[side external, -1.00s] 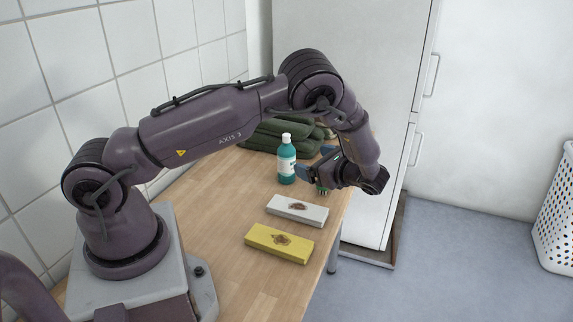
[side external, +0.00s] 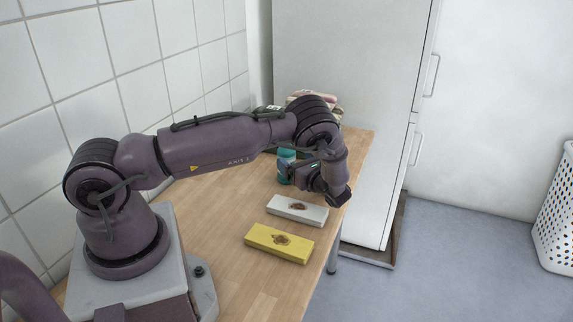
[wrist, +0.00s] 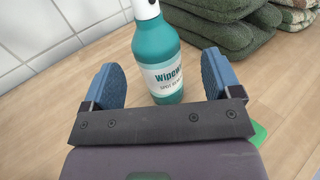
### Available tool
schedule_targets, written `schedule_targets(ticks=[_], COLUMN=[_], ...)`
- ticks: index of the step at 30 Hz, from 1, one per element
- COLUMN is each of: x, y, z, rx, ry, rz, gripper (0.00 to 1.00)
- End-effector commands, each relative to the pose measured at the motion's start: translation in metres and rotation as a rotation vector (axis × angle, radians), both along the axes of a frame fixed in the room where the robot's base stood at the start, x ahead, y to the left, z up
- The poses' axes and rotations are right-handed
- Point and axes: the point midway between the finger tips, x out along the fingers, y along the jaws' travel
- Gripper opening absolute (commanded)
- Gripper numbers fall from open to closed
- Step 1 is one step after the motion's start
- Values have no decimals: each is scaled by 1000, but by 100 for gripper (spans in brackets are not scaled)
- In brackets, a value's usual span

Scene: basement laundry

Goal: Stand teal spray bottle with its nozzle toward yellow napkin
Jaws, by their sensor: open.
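The teal spray bottle (side external: 284,166) stands upright on the wooden table, partly covered by my arm in the side view. In the wrist view the bottle (wrist: 160,58) shows a white label with dark print and a white top cut off by the frame edge; its nozzle direction cannot be told. My gripper (wrist: 163,80) is open, with one blue finger on each side of the bottle and gaps visible between. The yellow napkin (side external: 279,243), a folded flat block with a brown print, lies nearer the camera at the table's right edge.
A white napkin (side external: 297,210) with a brown print lies between bottle and yellow napkin. Folded green towels (wrist: 220,28) are stacked behind the bottle. A tiled wall borders the table's left, a tall white cabinet (side external: 350,80) stands behind. The table's left middle is clear.

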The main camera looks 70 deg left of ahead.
Motion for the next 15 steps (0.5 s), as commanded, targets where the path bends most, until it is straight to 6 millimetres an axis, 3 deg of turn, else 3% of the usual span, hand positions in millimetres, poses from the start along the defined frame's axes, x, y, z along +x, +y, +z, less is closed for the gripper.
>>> schedule_targets(ticks=[7,15], x=[-11,-11], y=[36,44], z=[7,7], rx=[0,0], ry=[-1,-1], rz=[5,1], gripper=[84,84])
